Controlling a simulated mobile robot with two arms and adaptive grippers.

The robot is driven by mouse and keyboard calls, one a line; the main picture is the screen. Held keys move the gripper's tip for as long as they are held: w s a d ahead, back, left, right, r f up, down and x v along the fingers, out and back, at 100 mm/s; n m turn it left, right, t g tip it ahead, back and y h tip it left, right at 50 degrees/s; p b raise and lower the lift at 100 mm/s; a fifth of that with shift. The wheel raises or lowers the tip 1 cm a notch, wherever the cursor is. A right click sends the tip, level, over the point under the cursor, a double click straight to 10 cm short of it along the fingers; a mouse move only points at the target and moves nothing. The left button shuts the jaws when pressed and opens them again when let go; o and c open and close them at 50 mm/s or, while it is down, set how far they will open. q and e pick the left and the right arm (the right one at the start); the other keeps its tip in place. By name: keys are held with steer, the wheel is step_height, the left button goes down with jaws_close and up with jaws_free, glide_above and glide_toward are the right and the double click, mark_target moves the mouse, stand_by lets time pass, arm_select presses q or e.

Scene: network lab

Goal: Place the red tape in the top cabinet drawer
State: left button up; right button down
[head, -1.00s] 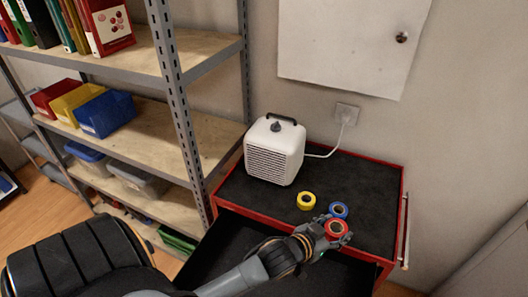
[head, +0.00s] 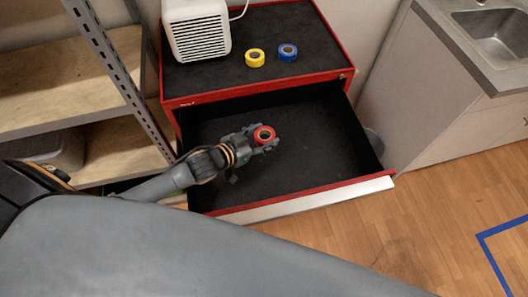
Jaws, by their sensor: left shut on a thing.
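The red tape (head: 264,135) is a small ring held in my left gripper (head: 266,139). The gripper is shut on it, and both appear over the open top drawer (head: 318,140). The drawer is black inside with a pale front edge, and nothing else shows in it. I cannot tell how high the tape is above the drawer floor. The red cabinet (head: 336,72) has a black top. My right gripper is not in view.
A yellow tape (head: 254,58) and a blue tape (head: 288,52) lie on the cabinet top beside a white heater (head: 196,32). A metal shelf (head: 95,115) stands left. A sink counter (head: 470,45) stands right. Wooden floor (head: 420,215) is clear in front.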

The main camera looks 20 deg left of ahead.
arm_select(q)
steer(key=f, duration=0.2)
steer(key=shift+w+d+f, duration=0.1)
steer(key=shift+w+f, duration=0.1)
steer(key=shift+f, duration=0.5)
step_height(320, 180, down, 3)
steer(key=shift+s+f, duration=0.15)
steer(key=shift+f, duration=0.2)
steer(key=shift+f+b, duration=0.45)
steer(key=shift+f, duration=0.1)
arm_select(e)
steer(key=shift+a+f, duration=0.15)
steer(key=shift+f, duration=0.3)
arm_select(q)
steer(key=o, duration=0.9)
steer(key=shift+s, duration=0.15)
steer(key=shift+o, duration=0.5)
steer(key=shift+f, duration=0.15)
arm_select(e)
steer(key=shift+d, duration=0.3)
